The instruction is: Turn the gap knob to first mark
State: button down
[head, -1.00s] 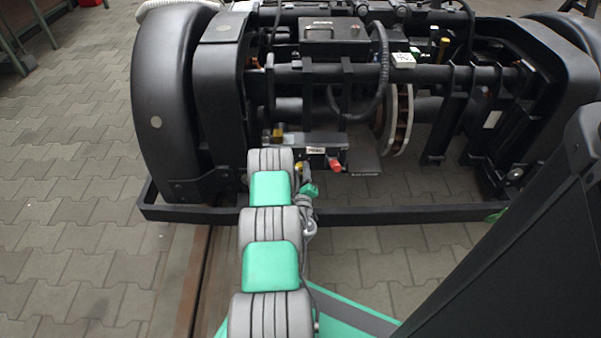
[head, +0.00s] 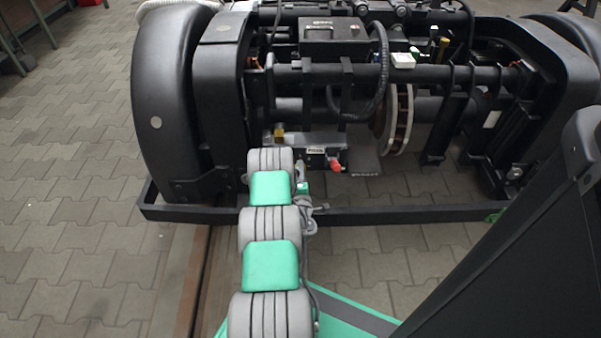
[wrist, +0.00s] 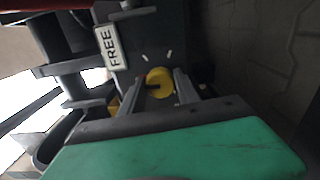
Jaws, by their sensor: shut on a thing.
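In the wrist view the gap knob (wrist: 159,82) is a round yellow knob with a dark bar or slot across its left side. Two short white marks show on the dark plate just above it. My gripper (wrist: 158,88) has a finger on each side of the knob and is shut on it.
A white label (wrist: 111,47) reading FREE sits at the upper left of the knob. In the head view a red fitting (head: 336,166) is right of my arm's end. The black bogie frame (head: 400,212) runs across in front, with paved floor around.

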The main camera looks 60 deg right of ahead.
jog(key=n+b, duration=0.1)
jog(key=n, duration=2.4)
jog(key=shift+d+r, duration=0.1)
jog(key=shift+r, duration=0.05)
jog(key=shift+n, duration=0.3)
jog(key=c, duration=1.1)
grip_release()
jog(key=shift+o, duration=1)
jog(key=shift+w, duration=0.15)
